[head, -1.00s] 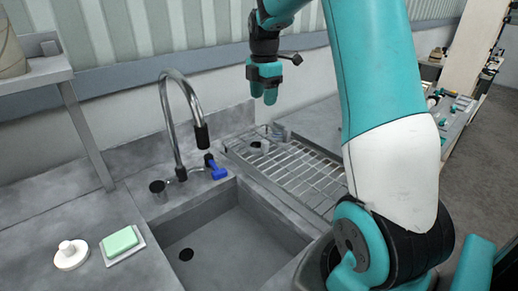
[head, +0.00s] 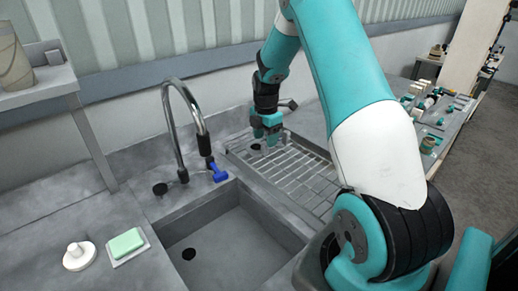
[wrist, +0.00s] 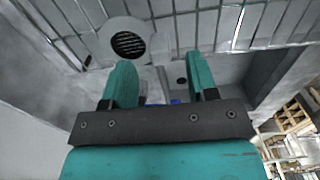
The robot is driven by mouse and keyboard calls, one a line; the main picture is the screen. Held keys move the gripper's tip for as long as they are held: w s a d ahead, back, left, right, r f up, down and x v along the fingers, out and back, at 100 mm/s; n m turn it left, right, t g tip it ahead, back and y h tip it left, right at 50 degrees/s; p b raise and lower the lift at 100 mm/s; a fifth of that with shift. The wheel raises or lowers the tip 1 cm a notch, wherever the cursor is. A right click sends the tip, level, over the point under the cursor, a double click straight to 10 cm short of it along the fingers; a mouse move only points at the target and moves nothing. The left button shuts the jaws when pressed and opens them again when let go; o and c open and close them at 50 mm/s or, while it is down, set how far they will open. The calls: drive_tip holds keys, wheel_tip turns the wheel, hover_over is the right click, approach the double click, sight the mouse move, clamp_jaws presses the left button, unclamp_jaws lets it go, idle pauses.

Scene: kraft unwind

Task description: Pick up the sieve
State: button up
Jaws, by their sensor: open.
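A round, pale-rimmed piece with a dark slotted middle, which looks like the sieve, shows in the wrist view (wrist: 128,42) on the wire rack. In the head view only a dark patch of it (head: 256,147) shows beside my fingers. My gripper (head: 266,142) points down over the rack's far left end. In the wrist view my gripper's teal fingers (wrist: 160,72) are apart with nothing held between them. The sieve lies beyond the fingertips and toward the left one, not centred between them. Whether a finger touches it I cannot tell.
The wire drying rack (head: 300,172) lies right of the sink basin (head: 225,240). A green soap (head: 127,242) and a white knobbed stopper (head: 79,255) lie on the left counter.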

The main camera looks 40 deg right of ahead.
sight(265, 144)
drive_tip(key=shift+f+p, duration=0.55)
drive_tip(key=shift+f, duration=1.35)
clamp_jaws()
drive_tip(key=shift+r, duration=0.1)
